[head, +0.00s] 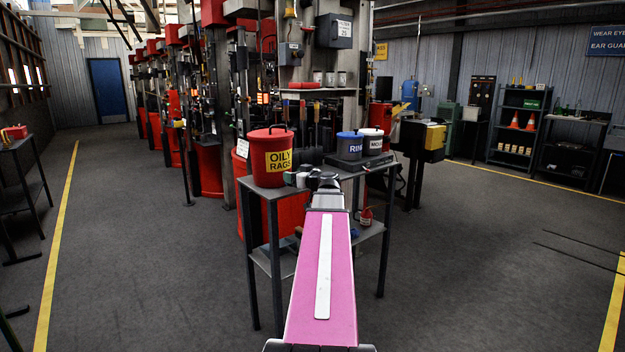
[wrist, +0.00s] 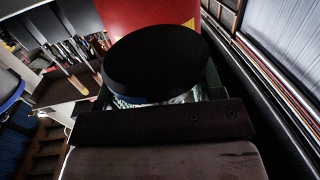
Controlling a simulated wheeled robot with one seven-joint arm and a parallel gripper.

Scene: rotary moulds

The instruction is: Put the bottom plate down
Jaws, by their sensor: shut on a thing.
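The bottom plate (wrist: 155,62) shows in the wrist view as a dark round disc in front of my gripper. My gripper (head: 306,178) is shut on it; the fingers are partly hidden under the disc. In the head view my gripper is over the front part of the small metal table (head: 262,190), just right of the red oily-rags bin. The plate itself cannot be made out there. I cannot tell whether its underside touches the tabletop.
The red oily-rags bin (head: 268,158) stands close to my gripper on the left. A blue-lidded pot (head: 349,147) and a white-lidded pot (head: 372,142) stand on a dark base to the right. Brushes and tools (head: 318,128) stand behind. The lower shelf holds small items.

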